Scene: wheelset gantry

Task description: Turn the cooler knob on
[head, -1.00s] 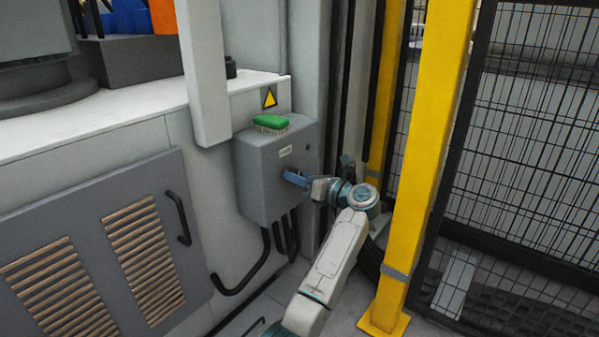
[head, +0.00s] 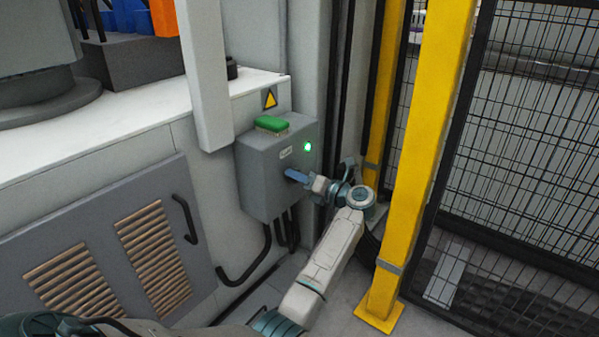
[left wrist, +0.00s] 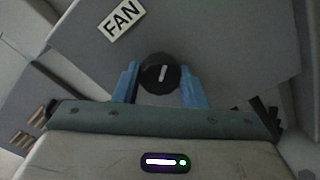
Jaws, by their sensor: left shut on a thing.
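The grey control box (head: 262,185) is fixed to the machine's side. A round black knob (left wrist: 160,74) with a white pointer line is on its front, near a white label (left wrist: 119,20) reading FAN. The pointer stands nearly upright in the left wrist view. My left gripper (head: 290,175) is at the box front, its blue fingers shut on the knob from both sides; it also shows in the left wrist view (left wrist: 161,82). In the head view the knob is hidden by the fingers. A round green light (head: 307,147) glows on the box. My right gripper is not in view.
A green brush (head: 271,123) lies on top of the box. Black cables hang below it. A yellow post (head: 421,150) and black mesh fence (head: 530,130) stand to the right, close to my arm. A vented door (head: 120,240) is at the left.

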